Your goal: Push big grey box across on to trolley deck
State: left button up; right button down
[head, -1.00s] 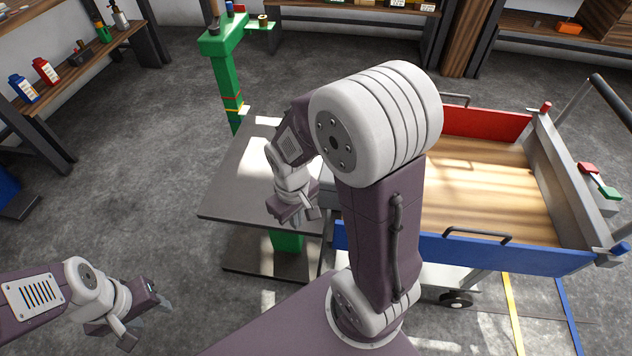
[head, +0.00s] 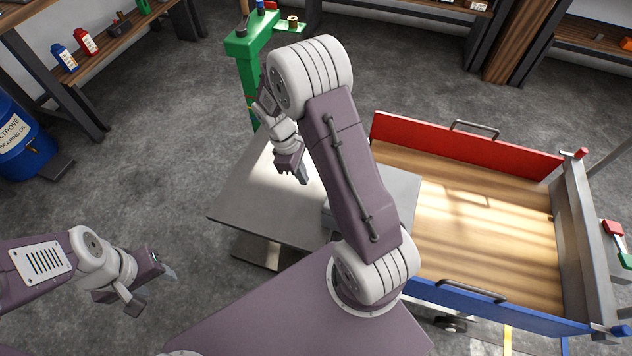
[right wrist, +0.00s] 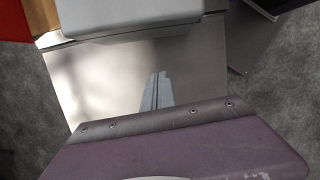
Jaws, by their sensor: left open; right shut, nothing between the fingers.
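The big grey box (head: 327,213) is mostly hidden behind my right arm in the head view; only a small grey part shows on the grey table (head: 235,205). In the right wrist view a pale grey box (right wrist: 125,18) lies at the top edge, beyond the fingertips. The trolley has a wooden deck (head: 480,225) right of the table. My right gripper (head: 303,178) is over the table, left of the box; its fingers are together and empty in the right wrist view (right wrist: 158,76), with a gap to the box. My left gripper (head: 158,286) is open over the floor.
The trolley has a red side (head: 460,145) at the back, a blue side (head: 490,308) in front and a grey end (head: 585,240) at the right. A green post (head: 248,75) stands behind the table. A blue drum (head: 20,145) is far left.

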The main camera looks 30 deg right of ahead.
jog(key=b+x, duration=0.2)
jog(key=x, duration=0.7)
jog(key=shift+f, duration=0.25)
jog(key=shift+s+d+b, duration=0.3)
jog(key=shift+s+d, duration=0.85)
jog(key=shift+s, duration=0.05)
pick_arm(q)
notch_tip(320, 180, down, 3)
jog(key=shift+w, duration=0.1)
pick_arm(e)
jog(key=shift+s+d+r, duration=0.1)
jog(key=shift+s+d, duration=0.1)
jog(key=shift+s, duration=0.05)
pick_arm(q)
jog(key=shift+d, duration=0.1)
